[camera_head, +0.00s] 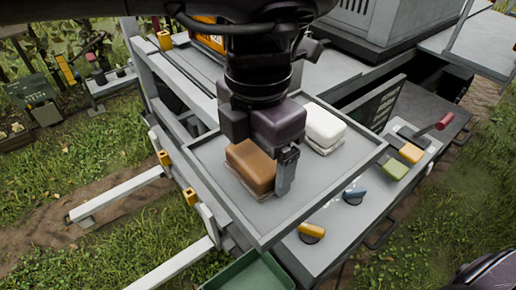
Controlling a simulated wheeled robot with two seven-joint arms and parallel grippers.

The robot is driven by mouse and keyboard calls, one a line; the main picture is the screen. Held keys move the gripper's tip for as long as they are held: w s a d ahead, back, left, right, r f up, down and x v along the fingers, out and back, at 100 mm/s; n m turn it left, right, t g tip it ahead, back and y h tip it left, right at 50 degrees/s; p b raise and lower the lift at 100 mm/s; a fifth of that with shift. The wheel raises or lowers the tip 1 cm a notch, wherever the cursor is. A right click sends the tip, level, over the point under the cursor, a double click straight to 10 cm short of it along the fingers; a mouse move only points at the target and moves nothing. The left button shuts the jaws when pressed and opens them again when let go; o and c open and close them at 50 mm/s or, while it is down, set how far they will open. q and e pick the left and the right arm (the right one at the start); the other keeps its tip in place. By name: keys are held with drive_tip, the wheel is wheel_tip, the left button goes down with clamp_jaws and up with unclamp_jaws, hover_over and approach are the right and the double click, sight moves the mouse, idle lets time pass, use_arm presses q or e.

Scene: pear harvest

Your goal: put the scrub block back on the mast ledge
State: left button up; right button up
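My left gripper (262,160) points down over a grey tray (345,165) from above. One finger stands at the right side of a brown block (250,166); the other finger's tip is hidden. The brown block has a pale underside and sits low, at the tray's left part. I cannot tell whether the fingers press on it. A white block (325,124), also with a pale pad below, lies in the tray behind and to the right. The frame does not show clearly which block is the scrub block. I cannot make out the mast ledge. My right gripper's fingers do not show.
A green bin (250,272) is at the bottom. Pale rails jut out left over the grass.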

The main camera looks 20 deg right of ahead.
sight(256, 154)
use_arm(q)
drive_tip(key=shift+o, duration=1.3)
drive_tip(key=shift+w, duration=0.1)
wheel_tip(256, 154, up, 4)
drive_tip(key=shift+a+r+b, duration=0.15)
drive_tip(key=shift+r+b, duration=0.05)
drive_tip(key=shift+b, duration=0.35)
drive_tip(key=shift+a+r+p, duration=0.15)
drive_tip(key=shift+r+p, duration=0.2)
drive_tip(key=shift+r, duration=1.45)
